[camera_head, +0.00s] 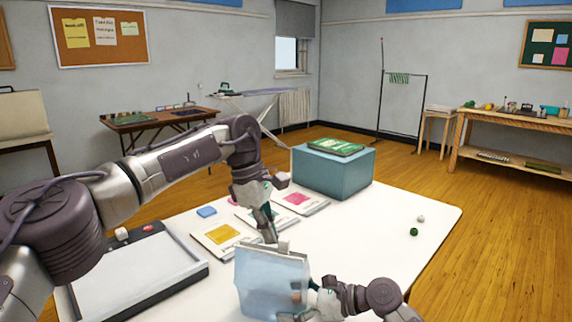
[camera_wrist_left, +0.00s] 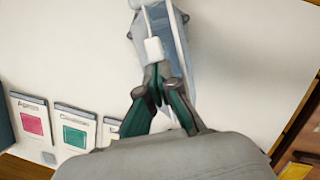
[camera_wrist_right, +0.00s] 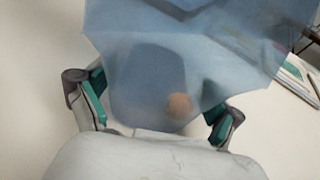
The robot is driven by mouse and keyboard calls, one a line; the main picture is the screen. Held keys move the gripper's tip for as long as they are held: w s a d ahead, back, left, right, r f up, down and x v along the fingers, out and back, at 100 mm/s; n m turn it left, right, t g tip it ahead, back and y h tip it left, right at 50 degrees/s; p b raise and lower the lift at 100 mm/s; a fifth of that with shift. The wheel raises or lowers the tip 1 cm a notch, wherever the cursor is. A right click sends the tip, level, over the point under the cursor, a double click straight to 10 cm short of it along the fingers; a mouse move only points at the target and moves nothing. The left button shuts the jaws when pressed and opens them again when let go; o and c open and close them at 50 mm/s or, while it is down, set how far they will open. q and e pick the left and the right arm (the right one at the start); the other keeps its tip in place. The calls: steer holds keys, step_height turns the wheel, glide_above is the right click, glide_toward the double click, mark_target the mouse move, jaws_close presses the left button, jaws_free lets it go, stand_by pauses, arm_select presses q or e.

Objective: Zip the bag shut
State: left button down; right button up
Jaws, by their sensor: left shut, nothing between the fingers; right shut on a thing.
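The translucent blue bag (camera_head: 270,284) stands upright at the table's front edge. Its narrow top shows in the left wrist view (camera_wrist_left: 178,45), with a white block, likely the zip pull (camera_wrist_left: 153,48), at that edge. My left gripper (camera_head: 271,238) points down at the bag's top; its fingers (camera_wrist_left: 160,80) are shut and empty, close to the white block. Whether they touch it I cannot tell. My right gripper (camera_head: 302,298) holds the bag's lower right side. In the right wrist view the bag (camera_wrist_right: 150,70) fills the space between its fingers (camera_wrist_right: 155,108). How far the zip is closed is unclear.
The table right of the bag is mostly clear.

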arm_select(q)
steer(key=shift+s+d, duration=0.2)
steer(key=shift+d, duration=0.45)
steer(key=shift+s+d, duration=0.2)
steer(key=shift+d, duration=0.45)
steer(key=d+v, duration=0.1)
steer(key=v, duration=0.6)
steer(key=shift+s+r, duration=0.15)
steer(key=shift+r, duration=0.05)
steer(key=shift+a, duration=0.1)
arm_select(e)
steer(key=o, duration=0.5)
